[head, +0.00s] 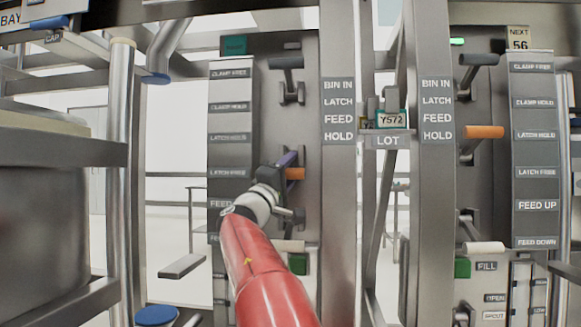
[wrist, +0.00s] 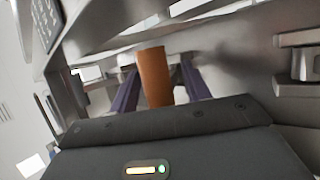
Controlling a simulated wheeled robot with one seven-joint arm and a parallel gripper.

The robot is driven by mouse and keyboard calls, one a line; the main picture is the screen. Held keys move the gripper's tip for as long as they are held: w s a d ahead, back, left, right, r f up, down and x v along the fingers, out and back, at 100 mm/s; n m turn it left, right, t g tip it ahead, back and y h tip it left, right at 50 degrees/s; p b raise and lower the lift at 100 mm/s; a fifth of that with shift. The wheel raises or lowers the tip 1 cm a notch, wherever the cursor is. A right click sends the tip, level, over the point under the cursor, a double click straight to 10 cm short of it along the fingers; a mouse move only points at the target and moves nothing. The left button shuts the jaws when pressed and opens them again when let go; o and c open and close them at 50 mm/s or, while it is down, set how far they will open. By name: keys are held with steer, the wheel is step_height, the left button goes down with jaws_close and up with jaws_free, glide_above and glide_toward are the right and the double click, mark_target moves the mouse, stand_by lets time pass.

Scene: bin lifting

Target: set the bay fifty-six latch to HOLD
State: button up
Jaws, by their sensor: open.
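In the head view an orange latch handle (head: 295,174) on the left panel is level with the LATCH FREE label (head: 229,173); the LATCH HOLD label (head: 229,138) is above it. My gripper (head: 286,160) is at this handle, partly hidden by my wrist. In the wrist view the orange handle (wrist: 153,76) stands between my two purple fingers, with a gap on each side. My gripper is open. A second orange handle (head: 484,132), on the right panel, is about level with that panel's LATCH HOLD label (head: 536,136). A sign reading NEXT 56 (head: 519,38) hangs above the right panel.
A dark clamp lever (head: 286,62) is above the left handle, and a pale lever (head: 286,246) and green block (head: 298,264) are below it. Steel posts (head: 338,220) stand just right of my arm. A LOT sign and Y572 tag (head: 391,120) are between the panels.

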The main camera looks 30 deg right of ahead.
steer(key=shift+w+d, duration=0.1)
jaws_close()
steer(key=shift+r, duration=0.1)
